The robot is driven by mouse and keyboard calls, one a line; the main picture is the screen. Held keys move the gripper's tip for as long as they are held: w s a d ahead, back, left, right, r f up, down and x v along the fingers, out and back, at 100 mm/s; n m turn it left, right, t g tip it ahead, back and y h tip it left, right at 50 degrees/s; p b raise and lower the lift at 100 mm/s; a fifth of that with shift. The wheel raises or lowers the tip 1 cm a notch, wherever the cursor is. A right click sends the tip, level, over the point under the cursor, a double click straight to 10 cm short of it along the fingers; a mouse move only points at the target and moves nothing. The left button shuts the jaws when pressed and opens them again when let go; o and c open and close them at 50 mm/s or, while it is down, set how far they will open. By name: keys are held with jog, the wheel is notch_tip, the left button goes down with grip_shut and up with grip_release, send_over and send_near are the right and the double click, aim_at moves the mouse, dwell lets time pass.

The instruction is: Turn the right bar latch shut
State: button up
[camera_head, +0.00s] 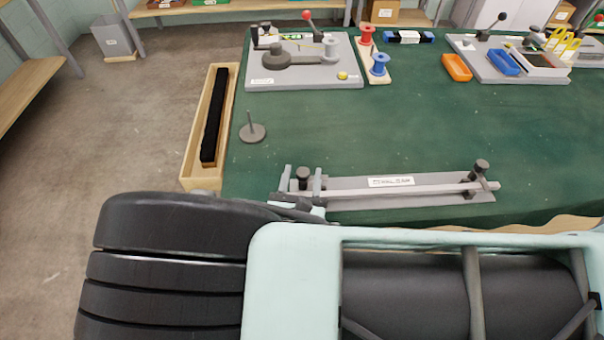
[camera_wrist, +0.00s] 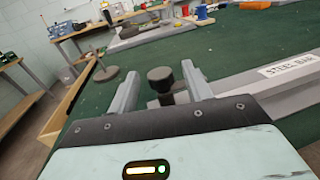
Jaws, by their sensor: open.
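The steel bar (camera_head: 410,191) lies on a grey base plate (camera_head: 400,205) near the table's front edge. The latch at the left end (camera_head: 303,175) has a dark round knob, which also shows in the wrist view (camera_wrist: 160,78). My gripper (camera_head: 303,180) is open around this left latch, one finger on each side, with gaps beside the knob. The wrist view does not show the right latch.
A grey disc with an upright pin (camera_head: 252,132) stands left on the green table (camera_head: 420,120). A long wooden tray (camera_head: 188,160) holds a black strip at the left edge. The table's middle is clear.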

jog(key=c, duration=1)
jog(key=shift+o, duration=0.2)
